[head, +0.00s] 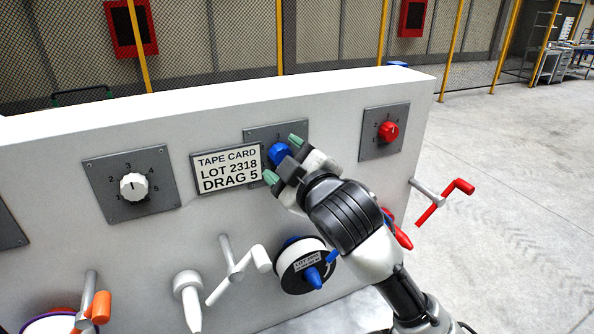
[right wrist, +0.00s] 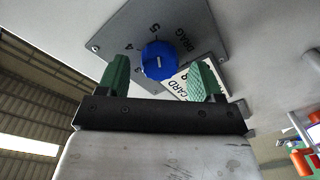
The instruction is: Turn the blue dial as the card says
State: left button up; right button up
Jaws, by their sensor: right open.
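The blue dial (head: 279,152) sits on a grey plate on the white panel, partly hidden by my right gripper (head: 284,158) in the head view. In the right wrist view the blue dial (right wrist: 159,61) shows between the open green fingertips of my right gripper (right wrist: 160,76). Its plate (right wrist: 190,22) bears the numerals 3, 4 and 5 and the word DRAG. I cannot tell for sure which numeral the dial points to, or whether a fingertip touches it. The card (head: 227,169) reads "TAPE CARD LOT 2318 DRAG 5". My left gripper is not in view.
A white dial (head: 133,187) is left of the card, and a red dial (head: 388,131) is to the right. Below are a white crank (head: 238,268), a reel with a blue knob (head: 312,277) and an orange handle (head: 98,307). A red crank (head: 446,201) juts out at the right.

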jog(key=b+v, duration=0.3)
jog(key=v, duration=0.7)
jog(key=shift+s+d, duration=0.15)
jog(key=shift+f, duration=0.1)
